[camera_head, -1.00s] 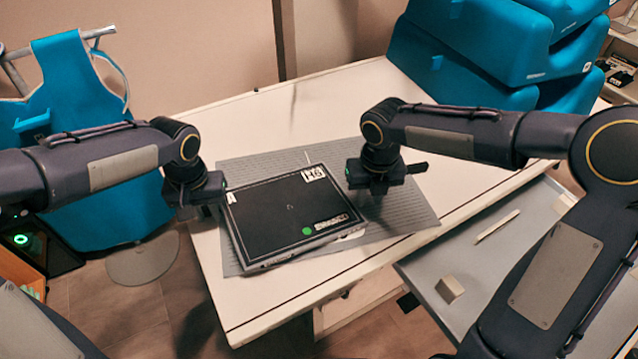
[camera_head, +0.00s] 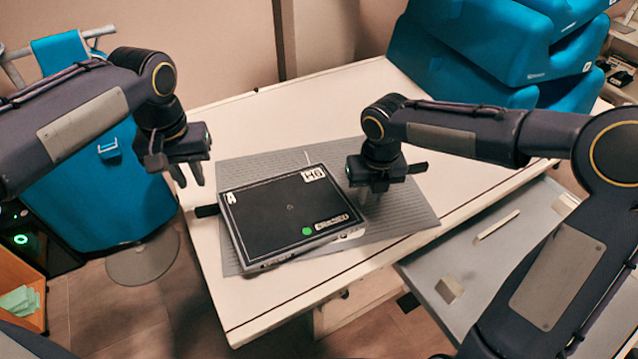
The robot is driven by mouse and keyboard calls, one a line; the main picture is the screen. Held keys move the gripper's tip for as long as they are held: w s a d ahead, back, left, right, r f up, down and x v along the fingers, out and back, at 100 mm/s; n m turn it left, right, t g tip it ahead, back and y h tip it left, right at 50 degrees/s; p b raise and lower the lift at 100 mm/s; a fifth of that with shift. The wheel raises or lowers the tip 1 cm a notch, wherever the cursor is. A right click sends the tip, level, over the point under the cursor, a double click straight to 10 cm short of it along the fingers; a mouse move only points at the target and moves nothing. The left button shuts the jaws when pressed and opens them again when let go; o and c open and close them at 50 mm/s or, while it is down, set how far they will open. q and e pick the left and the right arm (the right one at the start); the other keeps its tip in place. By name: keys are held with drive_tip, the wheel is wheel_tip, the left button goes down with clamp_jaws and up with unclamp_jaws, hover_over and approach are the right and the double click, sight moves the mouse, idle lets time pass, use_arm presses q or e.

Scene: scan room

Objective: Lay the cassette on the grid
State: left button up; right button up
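The black cassette (camera_head: 275,205), with white labels and a green dot, lies flat on the grey grid (camera_head: 405,215) on the white table. The grid shows behind it and to its right. A small dark tab (camera_head: 207,211) sticks out at the cassette's left edge. My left gripper (camera_head: 188,178) is raised to the upper left of the cassette, clear of it, with its two fingers apart and empty. My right gripper (camera_head: 362,192) is at the cassette's right edge, pointing down. Its fingers are partly hidden, and I cannot tell whether they touch the cassette.
Blue foam blocks (camera_head: 480,55) are stacked at the table's back right. A grey tray (camera_head: 510,255) with small blocks is at the front right. A blue apron (camera_head: 95,190) hangs at the left. The white table (camera_head: 260,115) is clear behind the grid.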

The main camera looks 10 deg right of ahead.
wheel_tip(320, 180, up, 11)
drive_tip(key=shift+s, duration=0.45)
drive_tip(key=shift+r, duration=0.1)
